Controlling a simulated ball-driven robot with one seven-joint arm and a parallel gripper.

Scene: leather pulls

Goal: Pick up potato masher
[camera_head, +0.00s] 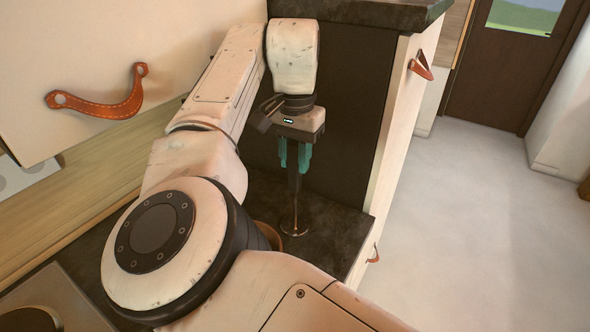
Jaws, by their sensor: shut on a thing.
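My gripper (296,156) has teal fingers and points down over the dark counter (338,228). It is shut on the potato masher (295,205), a thin dark tool hanging upright between the fingers. The masher's round, flat head (295,228) is at the bottom, low over the counter; I cannot tell whether it touches the surface. The upper part of the masher is hidden by the fingers.
A brown round container (270,236) stands beside the masher, partly hidden by my arm. A dark upright panel (345,110) rises close behind the gripper. A stove (55,300) is at lower left. Open floor (480,210) lies to the right.

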